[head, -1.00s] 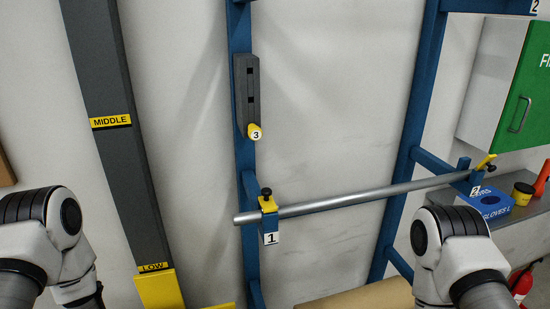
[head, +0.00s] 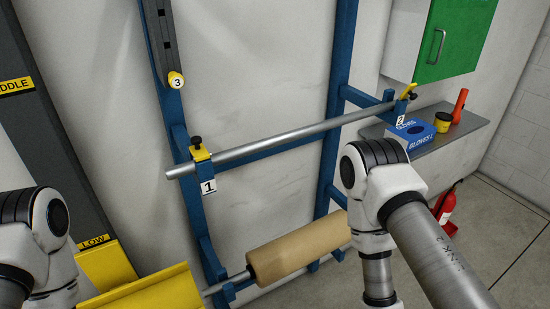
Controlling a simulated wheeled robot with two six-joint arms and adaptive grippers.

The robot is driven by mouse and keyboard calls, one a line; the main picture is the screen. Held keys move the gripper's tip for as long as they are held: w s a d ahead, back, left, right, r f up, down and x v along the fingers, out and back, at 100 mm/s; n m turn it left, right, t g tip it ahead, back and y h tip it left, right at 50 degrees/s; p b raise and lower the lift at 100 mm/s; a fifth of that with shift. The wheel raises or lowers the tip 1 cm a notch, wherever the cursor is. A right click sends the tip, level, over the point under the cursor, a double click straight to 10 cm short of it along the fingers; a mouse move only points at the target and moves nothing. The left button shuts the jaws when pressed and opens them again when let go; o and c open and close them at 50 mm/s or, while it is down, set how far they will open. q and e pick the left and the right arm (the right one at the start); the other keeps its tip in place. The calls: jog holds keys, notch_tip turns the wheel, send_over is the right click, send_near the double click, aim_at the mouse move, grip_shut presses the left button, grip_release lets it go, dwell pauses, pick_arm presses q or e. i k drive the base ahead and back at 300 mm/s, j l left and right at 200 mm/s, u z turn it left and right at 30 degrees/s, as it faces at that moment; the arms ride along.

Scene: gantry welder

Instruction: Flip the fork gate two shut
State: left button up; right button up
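The fork gate two is a yellow flap (head: 408,91) at the right fork, above the label 2 (head: 400,120). It stands tilted up, angled to the upper right, with a dark knob beside it. A grey metal bar (head: 290,135) lies across both forks. The yellow gate at fork one (head: 200,153) lies down over the bar, above the label 1. My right arm is in front at the right, below fork two and apart from it. My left arm is at the lower left. Neither gripper's fingers show.
A blue gloves box (head: 412,133), a yellow tin (head: 442,121) and an orange torch (head: 460,105) stand on the grey shelf right of fork two. A green-doored cabinet (head: 455,40) hangs above. A brown roll (head: 298,246) lies low on the rack; a red extinguisher (head: 446,205) stands right.

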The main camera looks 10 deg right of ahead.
aim_at(408, 91)
jog(key=z, duration=1.25)
